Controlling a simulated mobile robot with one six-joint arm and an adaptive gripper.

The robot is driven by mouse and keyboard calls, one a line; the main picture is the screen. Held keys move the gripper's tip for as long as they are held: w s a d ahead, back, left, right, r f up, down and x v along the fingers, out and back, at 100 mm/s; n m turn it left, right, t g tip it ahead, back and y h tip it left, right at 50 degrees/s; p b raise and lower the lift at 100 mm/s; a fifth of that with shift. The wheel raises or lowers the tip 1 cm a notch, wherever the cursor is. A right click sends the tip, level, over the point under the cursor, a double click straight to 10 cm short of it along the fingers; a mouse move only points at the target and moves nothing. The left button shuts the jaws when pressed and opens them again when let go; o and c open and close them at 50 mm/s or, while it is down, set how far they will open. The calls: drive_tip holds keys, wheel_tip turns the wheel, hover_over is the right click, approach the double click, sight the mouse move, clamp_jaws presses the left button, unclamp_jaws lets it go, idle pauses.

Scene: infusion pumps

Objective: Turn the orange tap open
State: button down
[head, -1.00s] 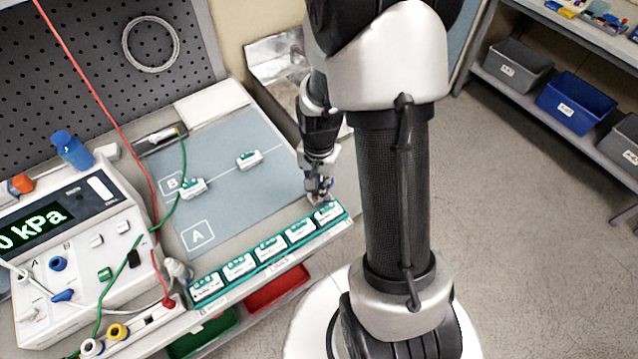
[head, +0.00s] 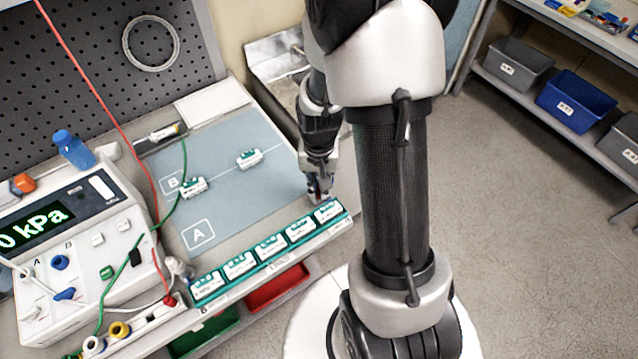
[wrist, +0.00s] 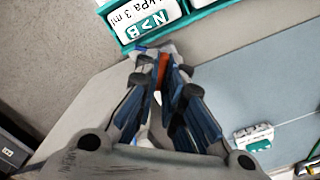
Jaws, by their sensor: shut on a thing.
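My gripper (wrist: 160,62) is shut on a narrow orange-red piece (wrist: 162,72), which looks like the orange tap's handle. The fingers hide most of it, so I cannot tell how far it is turned. In the head view, my gripper (head: 319,194) is low over the bench, behind the right end of the cartridge row. A whitish part (wrist: 150,48) shows at the fingertips, close to the cartridge labelled N>B (wrist: 150,22). Another orange part (head: 24,183) sits on top of the display unit (head: 40,235), far left of my gripper.
Several white-and-green cartridges (head: 270,247) stand in a row along the bench's front. Two more (head: 249,158) (head: 193,187) lie on the blue-grey mat (head: 225,205). Green and red tubes (head: 128,262) (head: 95,90) run near the display unit. Open floor (head: 520,220) lies to the right.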

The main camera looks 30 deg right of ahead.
drive_tip(key=c, duration=1.7)
unclamp_jaws()
drive_tip(key=shift+r, duration=0.1)
wheel_tip(320, 180, up, 12)
